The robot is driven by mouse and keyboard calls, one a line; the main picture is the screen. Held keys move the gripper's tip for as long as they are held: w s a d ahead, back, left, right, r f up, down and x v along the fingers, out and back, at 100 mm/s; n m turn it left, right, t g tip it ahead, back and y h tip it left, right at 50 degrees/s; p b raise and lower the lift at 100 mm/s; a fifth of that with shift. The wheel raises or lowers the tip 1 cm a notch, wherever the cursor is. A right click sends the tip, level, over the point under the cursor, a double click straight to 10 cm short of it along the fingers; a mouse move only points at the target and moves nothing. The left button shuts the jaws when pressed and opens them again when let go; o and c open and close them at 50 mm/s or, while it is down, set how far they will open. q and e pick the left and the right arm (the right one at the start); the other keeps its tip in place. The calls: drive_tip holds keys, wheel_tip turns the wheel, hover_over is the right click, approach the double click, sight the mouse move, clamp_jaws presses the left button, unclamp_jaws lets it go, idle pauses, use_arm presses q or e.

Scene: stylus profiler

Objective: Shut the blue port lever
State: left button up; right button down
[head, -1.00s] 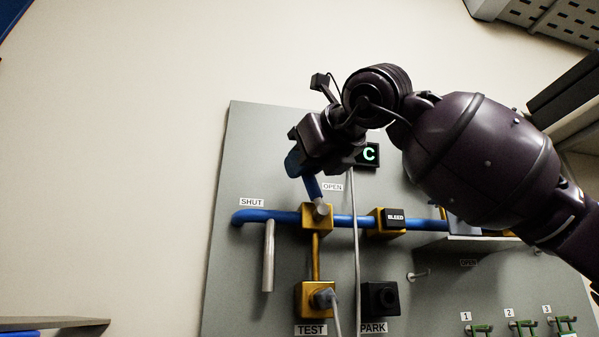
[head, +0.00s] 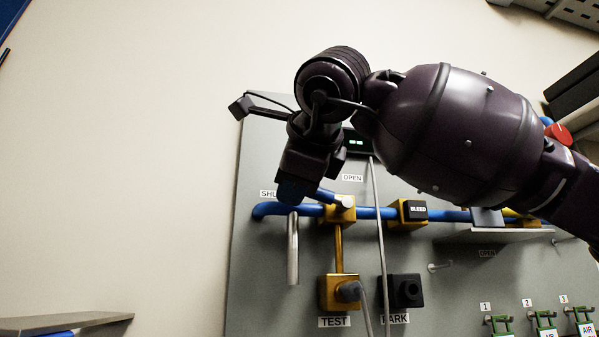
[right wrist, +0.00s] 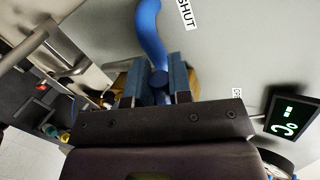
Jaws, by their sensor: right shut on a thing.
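The blue port lever (head: 326,196) sits on a yellow valve block (head: 344,213) on the grey panel. It now points left and slightly up from its pivot, close to the line of the blue pipe (head: 270,209) and near the partly hidden SHUT label (head: 267,194). My right gripper (head: 293,190) is shut on the lever's outer end, which it mostly hides. In the right wrist view, the lever end (right wrist: 159,80) shows between the two fingers of the right gripper (right wrist: 155,76). My left gripper is in neither view.
The OPEN label (head: 352,178) is above the valve. A grey cable (head: 379,235) hangs right of it. Below are a metal bar handle (head: 293,255), the TEST port (head: 338,291) with a plug, and the black PARK port (head: 404,290). A lit display (head: 357,142) is partly behind my arm.

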drive_tip(key=shift+a+f+n+h, duration=0.2)
drive_tip(key=shift+f+n+h, duration=0.6)
drive_tip(key=shift+f+n, duration=0.4)
drive_tip(key=shift+f, duration=0.1)
drive_tip(key=c, duration=1)
unclamp_jaws()
drive_tip(key=shift+c, duration=0.2)
drive_tip(key=shift+s, duration=0.15)
drive_tip(key=b+v, duration=0.2)
drive_tip(key=v, duration=0.8)
drive_tip(key=shift+s, duration=0.3)
